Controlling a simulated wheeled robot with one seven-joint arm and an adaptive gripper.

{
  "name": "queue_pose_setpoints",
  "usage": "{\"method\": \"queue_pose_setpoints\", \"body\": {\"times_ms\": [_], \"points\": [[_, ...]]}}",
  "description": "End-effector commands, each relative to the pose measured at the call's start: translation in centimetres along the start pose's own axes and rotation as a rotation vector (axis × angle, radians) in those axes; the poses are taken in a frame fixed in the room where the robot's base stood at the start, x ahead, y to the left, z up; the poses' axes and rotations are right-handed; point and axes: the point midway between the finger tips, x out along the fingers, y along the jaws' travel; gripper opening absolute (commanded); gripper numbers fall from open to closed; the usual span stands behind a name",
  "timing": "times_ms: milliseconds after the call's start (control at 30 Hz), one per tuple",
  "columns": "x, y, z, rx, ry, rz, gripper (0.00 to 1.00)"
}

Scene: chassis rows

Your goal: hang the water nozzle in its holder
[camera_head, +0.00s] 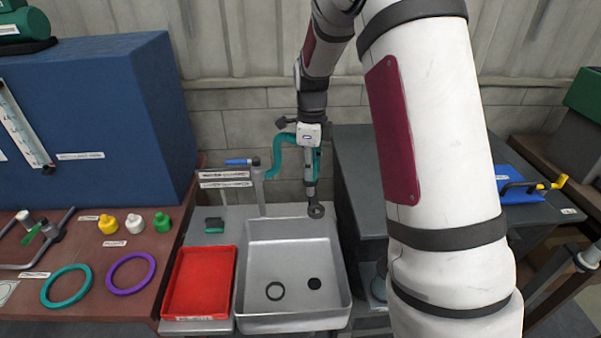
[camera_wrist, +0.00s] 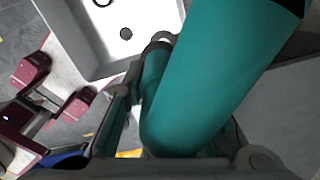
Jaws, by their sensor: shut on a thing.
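My gripper (camera_head: 311,180) points down over the back right of the sink and is shut on the water nozzle. The teal nozzle (camera_head: 316,160) hangs upright with its grey ring-shaped end (camera_head: 316,211) lowest, above the basin's rear rim. In the wrist view a large teal tube (camera_wrist: 205,85) fills the middle and hides much of the grip. A curved teal piece (camera_head: 272,160) bends down left of my wrist. A grey upright post (camera_head: 260,195) with a blue lever (camera_head: 239,161) stands behind the sink, left of my gripper. I cannot clearly single out the holder.
The steel sink (camera_head: 340,270) lies below, with a red tray (camera_head: 229,285) to its left. Two white labels (camera_head: 222,174) hang left of the post. The wooden bench (camera_head: 90,255) holds rings and small bottles. A dark cabinet (camera_head: 352,165) stands close right.

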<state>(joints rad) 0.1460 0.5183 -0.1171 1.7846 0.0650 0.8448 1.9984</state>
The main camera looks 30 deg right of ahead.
Motion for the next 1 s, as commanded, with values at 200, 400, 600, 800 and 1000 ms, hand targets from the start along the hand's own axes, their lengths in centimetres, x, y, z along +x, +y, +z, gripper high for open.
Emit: {"method": "queue_pose_setpoints", "body": {"times_ms": [200, 400, 600, 800, 1000], "points": [[-0.9, -0.5, -1.3, 0.274, -0.006, 0.002, 0.0], [-1.3, -0.6, -1.8, 0.394, -0.009, 0.003, 0.0], [-0.8, -0.7, -1.9, 0.414, -0.008, 0.005, 0.0], [0.9, -0.6, -1.8, 0.412, -0.008, 0.006, 0.0], [2.7, -0.7, -1.9, 0.413, -0.009, 0.005, 0.0]]}}
